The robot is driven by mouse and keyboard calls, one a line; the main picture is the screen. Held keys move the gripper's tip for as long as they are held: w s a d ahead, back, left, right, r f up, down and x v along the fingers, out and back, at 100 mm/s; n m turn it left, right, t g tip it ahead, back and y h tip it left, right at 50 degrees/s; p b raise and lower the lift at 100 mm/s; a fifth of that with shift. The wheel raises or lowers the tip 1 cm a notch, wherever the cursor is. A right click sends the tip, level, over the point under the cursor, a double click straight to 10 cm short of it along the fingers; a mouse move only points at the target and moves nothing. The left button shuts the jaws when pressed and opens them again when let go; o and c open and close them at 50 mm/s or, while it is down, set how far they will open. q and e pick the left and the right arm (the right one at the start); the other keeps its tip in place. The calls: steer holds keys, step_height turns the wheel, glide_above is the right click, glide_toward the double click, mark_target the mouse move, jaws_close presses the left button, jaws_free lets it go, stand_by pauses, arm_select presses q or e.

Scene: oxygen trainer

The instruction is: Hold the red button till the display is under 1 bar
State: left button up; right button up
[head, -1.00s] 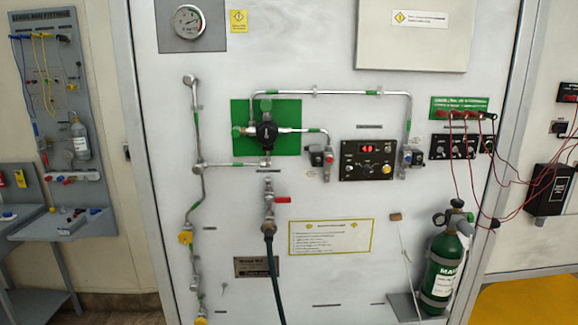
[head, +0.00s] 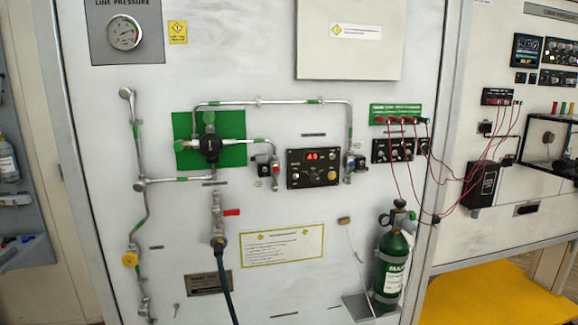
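A black control panel (head: 296,181) is fixed to the white wall board near the middle of the head view. Its small display (head: 312,156) shows lit red digits, too small to read surely. A yellow knob or button (head: 332,176) sits at the panel's lower right. Small controls lie beside and below the display, but I cannot tell for certain which one is the red button. Neither of my grippers is in view, and nothing touches the panel.
A round gauge (head: 124,33) is at the upper left. Steel pipes run around a green plate (head: 232,155). A red-handled valve (head: 230,212) with a hose is below. A green cylinder (head: 391,268) stands lower right, near red cables. The space before the panel is clear.

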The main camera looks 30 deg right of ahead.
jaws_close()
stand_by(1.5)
